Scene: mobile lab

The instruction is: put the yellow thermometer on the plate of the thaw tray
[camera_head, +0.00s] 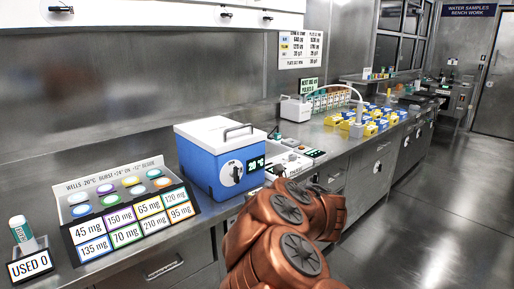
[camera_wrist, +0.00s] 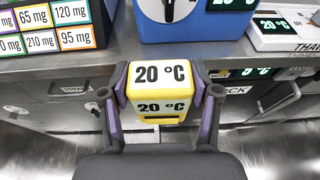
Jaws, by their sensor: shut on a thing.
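My gripper (camera_wrist: 160,92) is shut on the yellow thermometer (camera_wrist: 160,108), a yellow block with white faces reading "20 °C". Its purple-edged fingers press on the block's left and right sides. In the wrist view the held block is in front of the bench edge. The thaw tray (camera_wrist: 272,42) is a white unit with a green-lit display, up and to the right of the block and apart from it. In the head view the thaw tray (camera_head: 296,160) is on the bench beside the blue cooler. My copper arm hides the thermometer and most of the gripper there.
A blue and white cooler (camera_head: 212,165) stands left of the thaw tray. A rack of colored wells with mg labels (camera_head: 125,215) is at the left. Yellow and blue boxes (camera_head: 365,125) stand farther along the bench. The floor (camera_head: 430,215) at right is clear.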

